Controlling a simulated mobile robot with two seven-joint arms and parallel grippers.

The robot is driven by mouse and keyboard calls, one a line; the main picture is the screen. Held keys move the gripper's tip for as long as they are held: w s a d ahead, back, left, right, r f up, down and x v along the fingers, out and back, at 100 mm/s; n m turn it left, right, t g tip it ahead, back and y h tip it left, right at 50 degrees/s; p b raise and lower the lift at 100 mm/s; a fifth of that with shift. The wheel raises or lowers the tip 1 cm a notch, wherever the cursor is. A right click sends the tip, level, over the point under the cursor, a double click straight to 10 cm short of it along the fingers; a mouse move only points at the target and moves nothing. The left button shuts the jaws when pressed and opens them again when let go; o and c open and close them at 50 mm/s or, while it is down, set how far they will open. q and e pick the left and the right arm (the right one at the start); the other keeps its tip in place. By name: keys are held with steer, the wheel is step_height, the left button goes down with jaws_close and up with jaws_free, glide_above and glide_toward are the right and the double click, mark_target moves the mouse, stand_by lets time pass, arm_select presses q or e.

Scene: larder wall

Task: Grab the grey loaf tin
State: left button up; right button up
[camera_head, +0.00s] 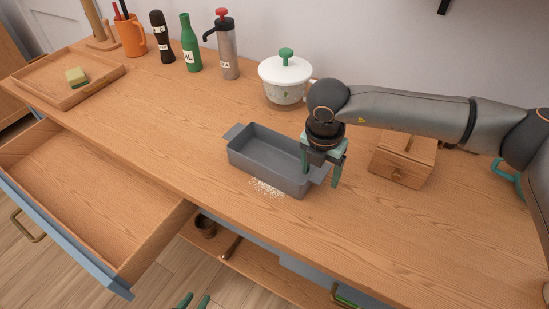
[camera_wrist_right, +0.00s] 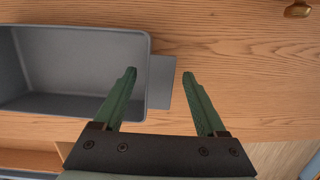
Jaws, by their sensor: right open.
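The grey loaf tin (camera_head: 262,152) stands upright on the wooden worktop, empty, with a flat tab handle at each end. In the right wrist view the tin (camera_wrist_right: 85,70) fills the left side. My right gripper (camera_head: 320,178) is open at the tin's right end. In the right wrist view its fingers (camera_wrist_right: 160,76) stand on either side of the right tab handle (camera_wrist_right: 160,85), one finger over the tin's end wall. Contact cannot be told. My left gripper (camera_head: 193,301) shows only its fingertips at the bottom edge, apart and empty, far from the tin.
A wooden box (camera_head: 402,160) stands right of the tin, and a white lidded pot (camera_head: 284,83) behind it. White grains (camera_head: 266,188) lie in front of the tin. An open drawer (camera_head: 90,190) juts out at left. Bottles and a tray (camera_head: 110,75) stand farther back left.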

steer(key=shift+f, duration=0.1)
jaws_close()
stand_by(0.6)
